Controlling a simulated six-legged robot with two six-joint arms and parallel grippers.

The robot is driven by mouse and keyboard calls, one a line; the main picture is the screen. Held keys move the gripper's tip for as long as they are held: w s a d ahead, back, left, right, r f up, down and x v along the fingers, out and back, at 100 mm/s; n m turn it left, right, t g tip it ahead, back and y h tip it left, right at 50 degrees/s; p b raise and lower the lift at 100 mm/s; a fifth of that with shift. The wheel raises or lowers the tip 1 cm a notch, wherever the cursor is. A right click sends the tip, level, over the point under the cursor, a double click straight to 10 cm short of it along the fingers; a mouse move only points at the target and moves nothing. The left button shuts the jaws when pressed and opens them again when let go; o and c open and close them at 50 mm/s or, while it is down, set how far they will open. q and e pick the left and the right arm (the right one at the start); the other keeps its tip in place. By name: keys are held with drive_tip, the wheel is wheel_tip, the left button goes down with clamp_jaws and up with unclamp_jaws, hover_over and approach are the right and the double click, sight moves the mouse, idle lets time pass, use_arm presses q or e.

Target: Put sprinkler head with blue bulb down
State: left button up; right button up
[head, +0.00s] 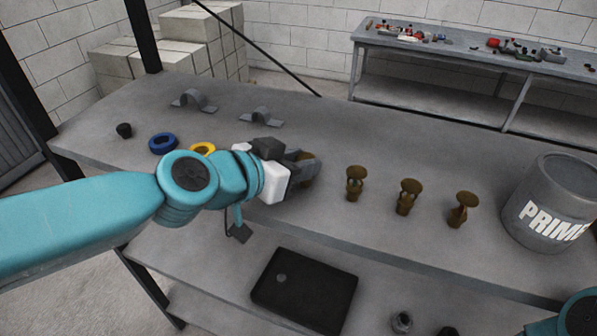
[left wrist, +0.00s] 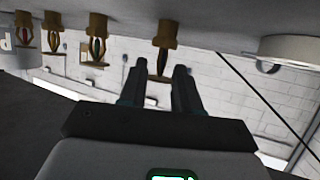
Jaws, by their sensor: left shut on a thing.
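My left gripper (head: 302,160) is shut on a brass sprinkler head (head: 307,178), mostly hidden behind the fingers in the head view. In the left wrist view, which is upside down, the gripper's fingers (left wrist: 158,78) are around the held sprinkler head (left wrist: 165,36). Its base is at or very near the bench top (head: 330,215); I cannot tell if it touches. Its bulb colour cannot be made out. Three more brass sprinkler heads stand upright in a row to the right: the near one (head: 355,183), the middle one (head: 408,197) and the far one (head: 461,211).
A grey PRIMER bucket (head: 545,205) stands at the bench's right. A blue ring (head: 163,143), a yellow ring (head: 203,149), a small black piece (head: 124,131) and two grey clamps (head: 194,100) lie left. A black tray (head: 304,290) is on the lower shelf. The bench behind the sprinklers is clear.

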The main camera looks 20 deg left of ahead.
use_arm(q)
drive_tip(key=shift+s+d+r, duration=0.1)
drive_tip(key=shift+s+r, duration=0.05)
drive_tip(key=o, duration=1.1)
drive_tip(key=shift+f, duration=0.2)
drive_tip(key=shift+r, duration=0.1)
drive_tip(key=shift+r+p, duration=0.3)
drive_tip(key=p+v, duration=0.1)
drive_tip(key=v, duration=1.1)
drive_tip(key=shift+f, duration=0.1)
